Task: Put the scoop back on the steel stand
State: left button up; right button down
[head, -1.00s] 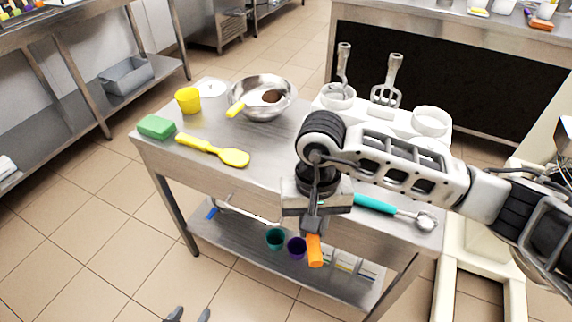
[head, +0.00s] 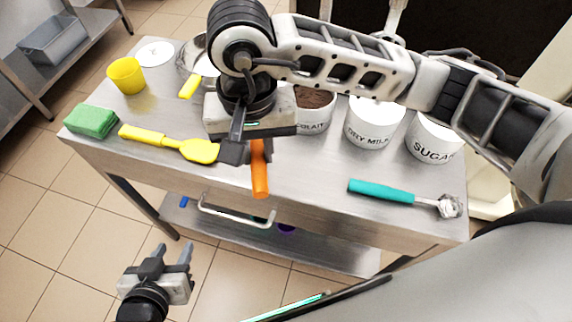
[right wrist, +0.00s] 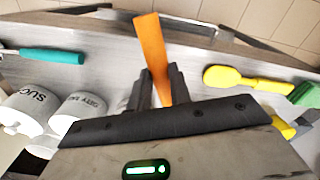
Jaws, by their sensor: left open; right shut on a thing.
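My right gripper (head: 250,150) is shut on an orange handle (head: 260,175) above the steel table (head: 310,190); the gripper hides the rest of that tool. The orange handle also shows between the fingers in the right wrist view (right wrist: 151,45). A scoop with a teal handle (head: 381,190) and a metal head lies on the table at the right, apart from the gripper. It also shows in the right wrist view (right wrist: 52,56). My left gripper (head: 173,252) is open and empty in front of the table, low at the left. I cannot make out a separate steel stand.
A yellow spatula (head: 195,149), green sponge (head: 91,121) and yellow cup (head: 126,75) are on the left of the table. A metal bowl (head: 190,50) is partly hidden behind my right arm. White tubs, including the sugar tub (head: 432,138), stand at the back right.

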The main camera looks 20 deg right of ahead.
send_over(287, 185)
jog(key=f, duration=0.5)
jog(key=shift+a+f+p, duration=0.1)
jog(key=shift+a+p, duration=0.2)
jog(key=f, duration=0.2)
jog(key=f+p, duration=0.1)
jog(key=shift+d+f, duration=0.1)
jog(key=shift+d, duration=0.15)
jog(key=shift+f, duration=0.2)
jog(key=shift+f, duration=0.1)
jog(key=shift+f+b, duration=0.15)
jog(key=shift+b, duration=0.2)
jog(key=c, duration=1.3)
grip_release()
jog(key=shift+r, duration=0.2)
